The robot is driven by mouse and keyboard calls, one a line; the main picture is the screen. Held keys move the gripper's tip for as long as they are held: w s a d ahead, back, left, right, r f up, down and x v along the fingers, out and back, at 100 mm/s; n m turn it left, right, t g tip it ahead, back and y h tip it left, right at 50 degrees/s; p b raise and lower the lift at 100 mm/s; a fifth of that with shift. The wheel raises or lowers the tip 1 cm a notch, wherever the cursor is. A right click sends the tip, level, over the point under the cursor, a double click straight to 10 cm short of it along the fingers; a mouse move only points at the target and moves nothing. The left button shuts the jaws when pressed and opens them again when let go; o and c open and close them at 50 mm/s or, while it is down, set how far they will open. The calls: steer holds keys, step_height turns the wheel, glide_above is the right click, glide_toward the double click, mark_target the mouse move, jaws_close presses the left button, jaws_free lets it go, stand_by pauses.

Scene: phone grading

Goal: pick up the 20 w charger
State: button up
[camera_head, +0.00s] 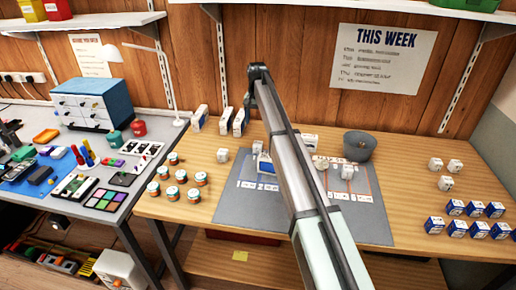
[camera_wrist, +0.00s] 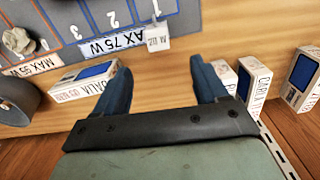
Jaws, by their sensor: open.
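My gripper (camera_wrist: 164,88) is open and empty in the wrist view, its two dark blue fingers apart over bare wood. A small white block (camera_wrist: 158,37) with dark print stands at the edge of the grey mat (camera_wrist: 110,14), ahead of the fingers. Its print is too small to read, so I cannot tell whether it is the 20 W charger. In the head view several white charger-like cubes lie about, including one left of the mat (camera_head: 222,155) and one on its right part (camera_head: 347,172). My arm hides the gripper and the mat's middle there.
A white phone box (camera_wrist: 88,84) lies left of the fingers; other boxes (camera_wrist: 254,78) stand close on the right. A grey bin (camera_head: 359,146) stands at the mat's back right. Several orange-and-green-banded tins (camera_head: 172,192) stand left; blue-and-white boxes (camera_head: 478,229) stand right.

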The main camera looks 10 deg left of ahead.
mark_target(258, 144)
step_height(258, 144, down, 8)
steer(key=shift+s+d+f, duration=0.1)
steer(key=shift+s+f, duration=0.15)
steer(key=shift+f, duration=0.5)
steer(key=shift+s+d+f, duration=0.1)
steer(key=shift+s+f, duration=0.05)
steer(key=shift+f, duration=1.75)
steer(key=shift+c, duration=0.3)
steer(key=c, duration=1)
steer(key=shift+r, duration=0.15)
